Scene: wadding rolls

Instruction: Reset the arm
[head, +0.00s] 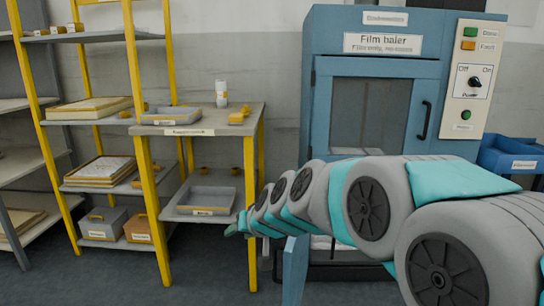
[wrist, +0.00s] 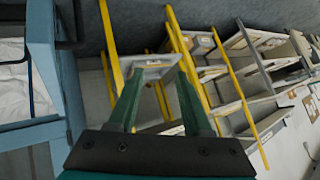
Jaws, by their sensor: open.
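My arm reaches in from the lower right of the head view and stretches left across the front of the film baler (head: 325,95). My gripper (head: 234,229) is at its far end, small and partly hidden by the arm, in front of the grey and yellow shelf bench. In the wrist view my gripper (wrist: 160,76) shows two green fingers, spread apart with nothing between them. That view is tilted, with the yellow-legged shelving beyond the fingertips.
The blue baler has a windowed door with a dark handle and a control panel (head: 470,80). The bench (head: 225,120) holds a grey tray (head: 170,117), a white bottle (head: 221,95) and yellow pieces. Shelving stands left. A blue bin (head: 510,155) is at right. Floor is clear at lower left.

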